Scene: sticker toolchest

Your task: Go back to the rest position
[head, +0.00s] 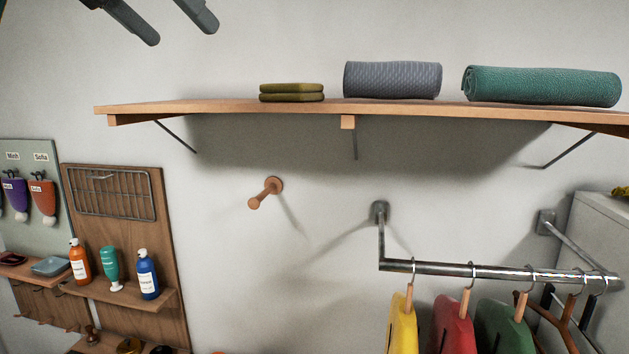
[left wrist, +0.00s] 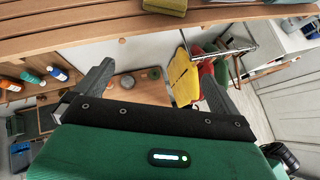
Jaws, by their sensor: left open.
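My left gripper (head: 181,33) hangs in from the top edge of the head view, left of centre. Its two dark grey fingers are spread apart with only bare wall showing between and beyond them. In the left wrist view the same gripper (left wrist: 158,68) has its fingers wide apart with nothing held between them. In the head view it is above the left part of the wooden shelf (head: 225,106) and does not appear to touch it. My right gripper is in neither view.
Olive folded cloths (head: 291,92), a grey roll (head: 392,80) and a green roll (head: 541,86) lie on the shelf. Below are a wooden peg (head: 265,193), a metal rail (head: 470,270) with hanging coloured items, and several bottles (head: 110,268) on a small ledge.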

